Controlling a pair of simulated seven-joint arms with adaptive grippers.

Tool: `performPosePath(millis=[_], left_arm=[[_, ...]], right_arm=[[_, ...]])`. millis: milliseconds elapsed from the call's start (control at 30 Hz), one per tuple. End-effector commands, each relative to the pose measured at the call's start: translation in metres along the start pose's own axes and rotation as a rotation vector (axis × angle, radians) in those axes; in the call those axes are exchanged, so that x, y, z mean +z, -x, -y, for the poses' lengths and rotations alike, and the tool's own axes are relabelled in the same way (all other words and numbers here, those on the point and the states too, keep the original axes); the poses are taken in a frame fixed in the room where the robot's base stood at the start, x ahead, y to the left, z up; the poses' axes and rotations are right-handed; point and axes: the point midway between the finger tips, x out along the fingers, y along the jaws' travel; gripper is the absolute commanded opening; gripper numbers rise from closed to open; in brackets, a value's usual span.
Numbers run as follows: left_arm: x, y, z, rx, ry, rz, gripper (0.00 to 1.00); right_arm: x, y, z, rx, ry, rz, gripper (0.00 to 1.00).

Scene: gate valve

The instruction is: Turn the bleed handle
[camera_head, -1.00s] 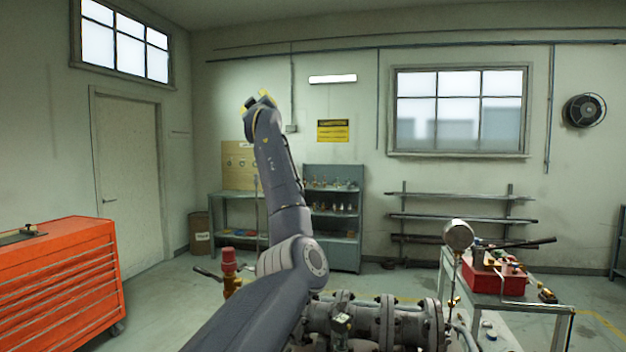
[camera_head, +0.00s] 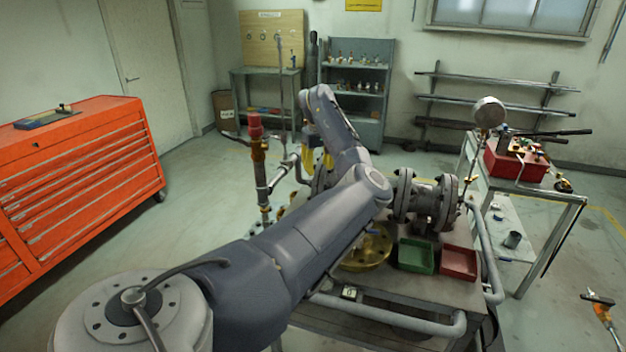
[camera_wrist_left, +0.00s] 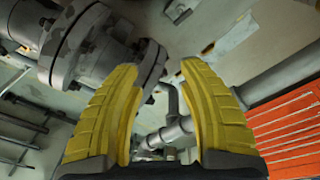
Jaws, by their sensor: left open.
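My left gripper (camera_head: 318,160) is open, with its yellow fingers pointing down over the pipework on the bench. In the left wrist view its two fingers (camera_wrist_left: 165,100) are wide apart, with nothing gripped. Beyond the gap, a grey pipe branch with a bent rod (camera_wrist_left: 172,108) shows between the fingers, apart from them. In the head view, a brass fitting with a red cap (camera_head: 255,130) stands on an upright pipe left of the gripper. I cannot tell which part is the bleed handle. My arm hides part of the flanged valve body (camera_head: 425,200). My right gripper is not in view.
A gauge (camera_head: 489,112) rises at right. A red tool chest (camera_head: 75,180) stands at left, with clear floor between it and the bench.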

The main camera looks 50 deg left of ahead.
Motion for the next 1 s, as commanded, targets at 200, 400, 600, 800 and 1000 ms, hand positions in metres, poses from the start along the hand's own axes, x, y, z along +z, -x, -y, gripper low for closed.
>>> performPosePath(millis=[200,400,600,800,1000], left_arm=[[0.015,-0.011,0.03,-0.063,0.04,0.111,0.4],[0.019,-0.027,0.035,-0.076,0.045,0.125,0.4],[0.022,-0.06,0.038,-0.076,0.044,0.124,0.4],[0.027,-0.096,0.04,-0.076,0.042,0.123,0.4],[0.032,-0.131,0.043,-0.075,0.043,0.124,0.4]], right_arm=[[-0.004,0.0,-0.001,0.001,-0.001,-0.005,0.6],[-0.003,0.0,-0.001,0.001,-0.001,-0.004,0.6],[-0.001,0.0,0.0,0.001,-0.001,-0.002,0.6],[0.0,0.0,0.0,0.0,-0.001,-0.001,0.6],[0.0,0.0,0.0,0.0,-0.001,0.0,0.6]])
